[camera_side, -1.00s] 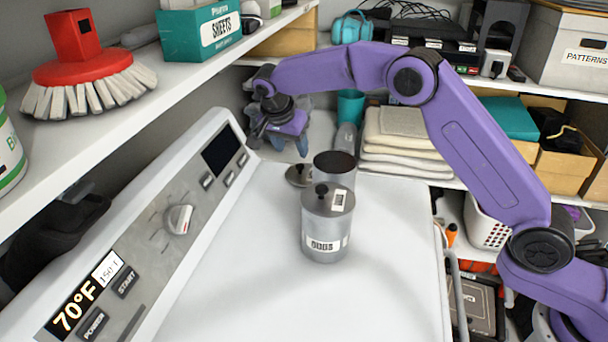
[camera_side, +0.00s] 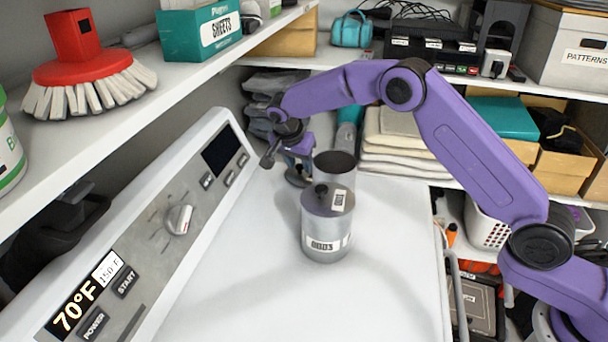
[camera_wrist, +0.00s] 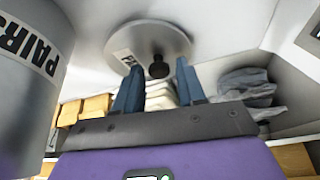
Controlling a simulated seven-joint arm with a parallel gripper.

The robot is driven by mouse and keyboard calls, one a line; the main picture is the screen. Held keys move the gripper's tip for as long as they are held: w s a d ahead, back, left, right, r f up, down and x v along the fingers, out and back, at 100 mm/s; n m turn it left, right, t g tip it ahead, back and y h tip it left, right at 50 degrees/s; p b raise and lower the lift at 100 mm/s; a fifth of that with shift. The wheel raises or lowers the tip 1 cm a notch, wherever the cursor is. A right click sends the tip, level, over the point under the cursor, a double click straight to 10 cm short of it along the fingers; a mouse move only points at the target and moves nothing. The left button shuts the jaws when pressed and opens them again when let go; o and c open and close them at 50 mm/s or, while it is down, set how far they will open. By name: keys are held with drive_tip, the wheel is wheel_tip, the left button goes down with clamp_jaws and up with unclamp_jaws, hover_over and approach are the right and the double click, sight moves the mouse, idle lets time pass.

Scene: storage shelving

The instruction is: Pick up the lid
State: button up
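A loose round grey lid (camera_wrist: 150,42) with a dark knob lies on the white top surface. In the side view the lid (camera_side: 297,180) is partly hidden behind my gripper and beside an open grey canister (camera_side: 340,178). My gripper (camera_wrist: 158,66) is open, its two blue fingers apart. The lid's knob appears between the fingertips in the wrist view; I cannot tell whether they touch it. In the side view my gripper (camera_side: 298,164) is just above the lid. A second canister (camera_side: 325,238), with its own lid on, stands in front of the open one.
A canister labelled PAIRS (camera_wrist: 35,75) stands close at the left of the wrist view. A sloped control panel (camera_side: 165,240) borders the surface on the left. Folded towels (camera_side: 400,145) lie on a shelf behind. The front of the white surface (camera_side: 240,290) is clear.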

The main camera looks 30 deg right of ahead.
sight(300, 165)
clamp_jaws()
drive_tip(key=shift+w+d+r, duration=0.1)
drive_tip(key=shift+d+r, duration=0.1)
drive_tip(key=shift+r, duration=0.55)
wheel_tip(300, 165, up, 6)
drive_tip(key=shift+f, duration=0.15)
drive_tip(key=w+d, duration=0.3)
drive_tip(key=d, duration=0.6)
drive_tip(key=w+d, duration=0.2)
drive_tip(key=d, duration=0.7)
drive_tip(key=s+a+r, duration=0.2)
drive_tip(key=s+a, duration=0.7)
drive_tip(key=s+a+r, duration=0.3)
drive_tip(key=s+a, duration=0.5)
drive_tip(key=a, duration=0.1)
drive_tip(key=shift+s+a+r+m, duration=0.2)
drive_tip(key=shift+s+a+m, duration=0.1)
drive_tip(key=shift+s, duration=0.05)
